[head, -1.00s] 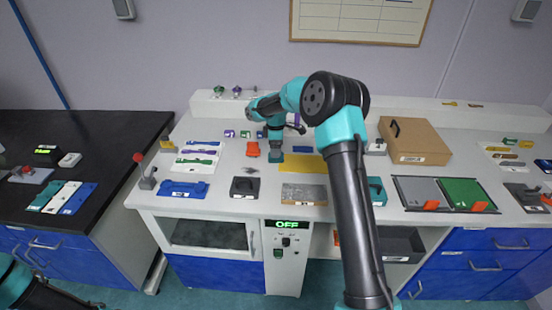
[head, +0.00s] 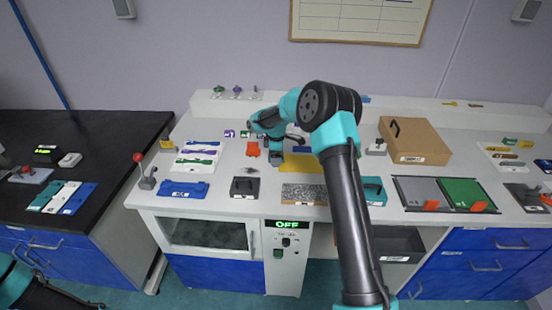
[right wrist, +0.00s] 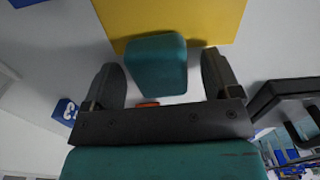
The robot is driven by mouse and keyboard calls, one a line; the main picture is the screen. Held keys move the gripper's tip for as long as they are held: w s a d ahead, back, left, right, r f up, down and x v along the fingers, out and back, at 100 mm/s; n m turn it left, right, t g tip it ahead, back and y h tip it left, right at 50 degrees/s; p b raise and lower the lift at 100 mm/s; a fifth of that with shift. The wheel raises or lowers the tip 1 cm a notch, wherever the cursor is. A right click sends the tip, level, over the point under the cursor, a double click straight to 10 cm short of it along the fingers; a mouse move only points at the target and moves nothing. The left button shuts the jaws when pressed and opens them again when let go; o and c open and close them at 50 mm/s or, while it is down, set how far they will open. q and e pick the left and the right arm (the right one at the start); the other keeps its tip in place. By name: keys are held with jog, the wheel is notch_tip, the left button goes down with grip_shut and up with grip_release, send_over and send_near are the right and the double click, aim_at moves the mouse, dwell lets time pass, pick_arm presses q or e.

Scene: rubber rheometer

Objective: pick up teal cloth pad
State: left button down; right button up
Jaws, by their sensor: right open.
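The teal cloth pad (right wrist: 157,65) shows in the right wrist view as a small rounded block. It lies at the edge of a yellow mat (right wrist: 170,18), between the two dark fingers of my right gripper (right wrist: 160,78). The fingers are apart, with a gap on each side of the pad. In the head view my right gripper (head: 276,160) points down at the bench by the left edge of the yellow mat (head: 305,163); the pad cannot be made out there. Only part of my left arm shows at the lower left; its gripper is out of view.
Around the gripper are an orange-red item (head: 253,149), a dark box (head: 245,187) and a speckled plate (head: 304,194). A blue tray (head: 183,189) lies to the left. A teal box (head: 374,191) and a cardboard box (head: 414,141) stand to the right.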

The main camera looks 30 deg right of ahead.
jog(key=shift+c, duration=0.3)
jog(key=c, duration=0.9)
jog(key=shift+r, duration=0.15)
jog(key=shift+c, duration=0.2)
jog(key=shift+r, duration=1.75)
jog(key=s+a, duration=0.2)
jog(key=s, duration=0.2)
jog(key=s+a+r, duration=0.1)
jog(key=s+a, duration=0.2)
jog(key=s, duration=0.2)
jog(key=s+a, duration=0.3)
jog(key=s, duration=0.1)
jog(key=shift+s+a+r, duration=0.15)
jog(key=shift+s, duration=0.2)
